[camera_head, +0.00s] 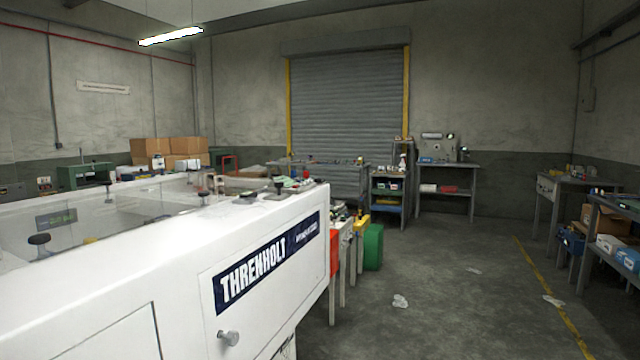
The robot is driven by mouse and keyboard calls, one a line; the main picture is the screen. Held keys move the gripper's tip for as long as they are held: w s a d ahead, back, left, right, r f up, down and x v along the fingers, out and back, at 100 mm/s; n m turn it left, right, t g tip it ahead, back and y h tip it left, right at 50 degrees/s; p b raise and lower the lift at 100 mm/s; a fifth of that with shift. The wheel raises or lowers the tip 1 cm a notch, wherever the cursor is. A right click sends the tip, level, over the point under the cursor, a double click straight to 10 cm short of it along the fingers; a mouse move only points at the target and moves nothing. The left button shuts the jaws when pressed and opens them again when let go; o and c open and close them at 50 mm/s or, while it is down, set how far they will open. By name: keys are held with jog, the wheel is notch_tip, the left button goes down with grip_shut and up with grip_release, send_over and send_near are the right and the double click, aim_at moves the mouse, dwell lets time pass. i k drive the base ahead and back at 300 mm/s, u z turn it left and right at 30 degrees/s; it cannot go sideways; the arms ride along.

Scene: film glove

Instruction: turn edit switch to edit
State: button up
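A large white machine (180,255) with a dark "THRENHOLT" label (265,262) fills the left and lower left of the head view. A round metal knob (228,338) sticks out of its near face below the label. Small dark-topped knobs or parts stand on and behind its top, one of them a dark round one (40,240) at the left. I cannot make out any switch marked edit. My gripper is not in the picture.
Open concrete floor (450,290) lies right of the machine, with crumpled scraps (400,300) and a yellow line (550,290). A green bin (373,247) stands past the machine's end. Workbenches (447,180) stand at the back and a shelf (610,235) at the right.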

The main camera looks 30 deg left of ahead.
aim_at(279, 185)
jog(key=u, duration=0.15)
jog(key=i, duration=1.15)
jog(key=u, duration=0.9)
jog(key=i, duration=1)
jog(key=u, duration=0.6)
